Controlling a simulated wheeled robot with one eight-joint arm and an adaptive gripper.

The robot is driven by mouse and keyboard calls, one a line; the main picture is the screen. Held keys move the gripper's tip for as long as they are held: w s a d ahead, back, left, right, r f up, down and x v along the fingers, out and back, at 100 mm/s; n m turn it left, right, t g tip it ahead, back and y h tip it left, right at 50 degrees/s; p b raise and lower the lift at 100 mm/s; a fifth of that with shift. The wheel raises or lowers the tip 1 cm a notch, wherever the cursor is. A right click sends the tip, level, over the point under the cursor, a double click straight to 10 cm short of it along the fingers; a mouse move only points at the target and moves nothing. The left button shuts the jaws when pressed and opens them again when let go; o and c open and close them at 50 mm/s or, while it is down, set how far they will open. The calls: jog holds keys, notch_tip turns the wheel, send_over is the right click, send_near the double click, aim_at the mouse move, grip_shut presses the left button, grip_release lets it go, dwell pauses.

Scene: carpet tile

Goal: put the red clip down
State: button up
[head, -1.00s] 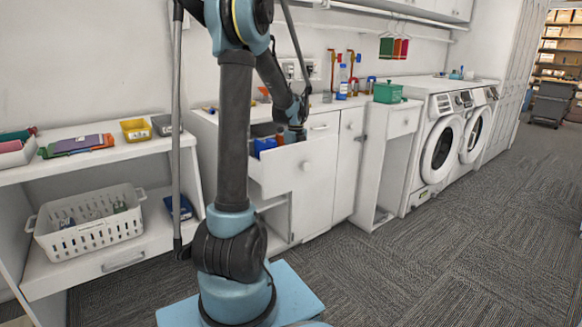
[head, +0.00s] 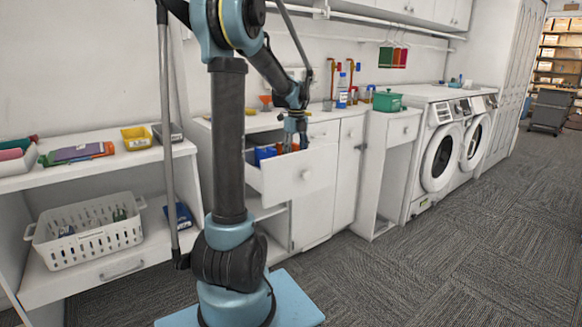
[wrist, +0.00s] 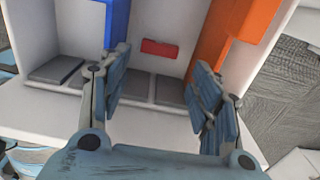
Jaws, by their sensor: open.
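The red clip (wrist: 160,47) lies in the wrist view inside the open drawer (head: 283,187), between a blue thing and an orange thing. My gripper (wrist: 157,88) is open and empty. Its fingers are spread apart on either side of the picture, with the clip beyond and between them, not touching them. In the head view my gripper (head: 294,140) points down over the drawer; the clip is hidden there by the drawer front.
A tall blue thing (wrist: 82,22) stands left of the clip and an orange one (wrist: 212,38) right of it. Flat grey pieces (wrist: 138,85) lie in the drawer. A green box (head: 388,102) and bottles stand on the counter behind. Open carpet (head: 440,260) lies at right.

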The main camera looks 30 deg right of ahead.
jog(key=shift+r, duration=1.75)
